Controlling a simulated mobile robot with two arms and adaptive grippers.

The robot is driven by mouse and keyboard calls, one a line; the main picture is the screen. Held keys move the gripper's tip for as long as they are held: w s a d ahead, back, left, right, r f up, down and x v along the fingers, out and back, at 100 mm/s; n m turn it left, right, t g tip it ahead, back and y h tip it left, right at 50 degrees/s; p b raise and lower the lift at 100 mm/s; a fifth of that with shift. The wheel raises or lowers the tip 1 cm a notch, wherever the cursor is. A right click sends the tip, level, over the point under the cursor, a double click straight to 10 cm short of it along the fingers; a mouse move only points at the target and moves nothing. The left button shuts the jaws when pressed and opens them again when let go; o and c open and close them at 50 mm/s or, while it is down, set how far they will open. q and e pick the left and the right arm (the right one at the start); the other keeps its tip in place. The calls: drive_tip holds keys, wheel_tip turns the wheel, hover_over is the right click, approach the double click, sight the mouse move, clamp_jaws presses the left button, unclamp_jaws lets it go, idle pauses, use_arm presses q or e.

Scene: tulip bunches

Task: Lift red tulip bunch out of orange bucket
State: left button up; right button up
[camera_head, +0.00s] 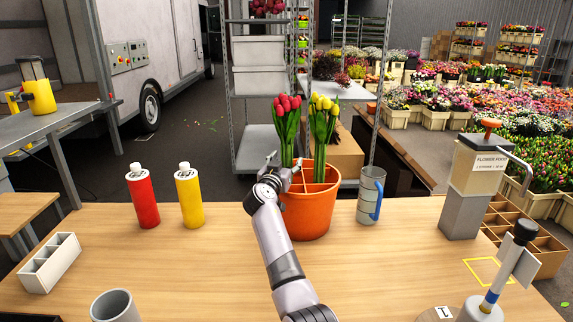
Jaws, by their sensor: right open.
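The orange bucket (312,215) stands upright on the wooden table and has dividers inside. The red tulip bunch (286,120) stands upright in its left part, with red heads above green leaves. A yellow tulip bunch (323,120) stands in the bucket to its right. My right gripper (284,163) is open at the bucket's left rim, beside the lower leaves of the red bunch. I cannot tell whether its fingers touch the leaves. The bunch's lower stems are hidden by the gripper and bucket. My left gripper is not in view.
A grey mug (369,196) with a blue handle stands close right of the bucket. Red (143,198) and yellow (189,197) bottles stand to the left. A flower food dispenser (474,185) is at the right.

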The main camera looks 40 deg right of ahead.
drive_tip(key=shift+w+d, duration=0.25)
drive_tip(key=shift+d, duration=0.15)
drive_tip(key=shift+r, duration=0.1)
clamp_jaws()
idle(0.4)
